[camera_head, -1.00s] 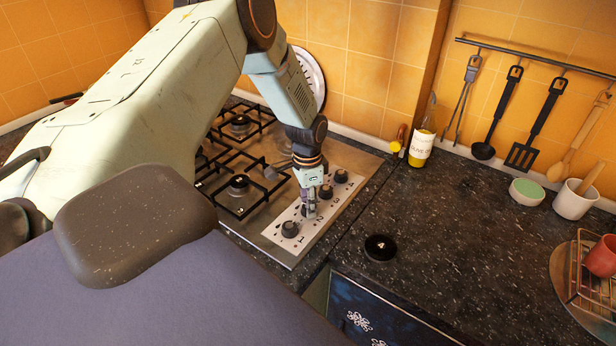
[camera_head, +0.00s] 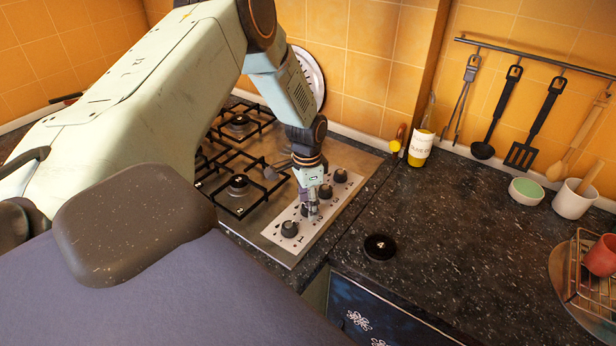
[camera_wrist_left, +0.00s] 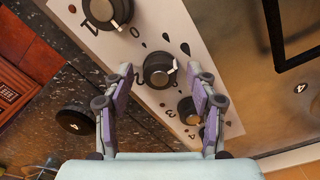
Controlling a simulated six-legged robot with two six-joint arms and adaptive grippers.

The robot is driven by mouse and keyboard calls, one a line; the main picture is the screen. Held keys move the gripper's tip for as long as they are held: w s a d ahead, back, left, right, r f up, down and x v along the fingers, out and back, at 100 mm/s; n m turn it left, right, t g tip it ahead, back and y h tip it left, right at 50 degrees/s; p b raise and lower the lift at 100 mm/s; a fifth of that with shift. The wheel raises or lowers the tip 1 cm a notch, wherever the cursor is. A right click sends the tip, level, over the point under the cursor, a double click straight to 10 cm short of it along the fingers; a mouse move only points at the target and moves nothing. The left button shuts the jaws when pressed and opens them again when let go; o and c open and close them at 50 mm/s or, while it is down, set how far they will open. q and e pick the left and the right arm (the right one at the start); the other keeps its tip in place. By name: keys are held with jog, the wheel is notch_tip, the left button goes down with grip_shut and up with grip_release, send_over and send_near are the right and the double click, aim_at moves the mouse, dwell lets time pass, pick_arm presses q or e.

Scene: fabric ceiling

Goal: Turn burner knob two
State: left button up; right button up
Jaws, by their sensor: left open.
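Burner knob two (camera_wrist_left: 158,70) is a black knob with a white pointer mark, on the white knob panel (camera_head: 270,231) of the stove. My left gripper (camera_head: 312,217) points down at the panel, between knob one (camera_head: 289,229) and knob three (camera_head: 326,192), and hides most of knob two in the head view. In the left wrist view, my open left gripper (camera_wrist_left: 160,70) has one fingertip on each side of knob two, with a gap to it on both sides. I cannot tell the fingertips' exact height over the panel. My right gripper is not in view.
Knob four (camera_head: 341,176) sits at the panel's far end. Black pan grates (camera_head: 238,185) lie left of the knobs. A black disc marked 4 (camera_head: 380,247) lies on the dark counter. The counter's middle is clear.

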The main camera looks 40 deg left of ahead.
aim_at(307, 204)
pick_arm(q)
notch_tip(307, 204, up, 12)
jog(key=shift+w+a, duration=0.15)
jog(key=shift+a, duration=0.05)
dwell(0.4)
dwell(0.5)
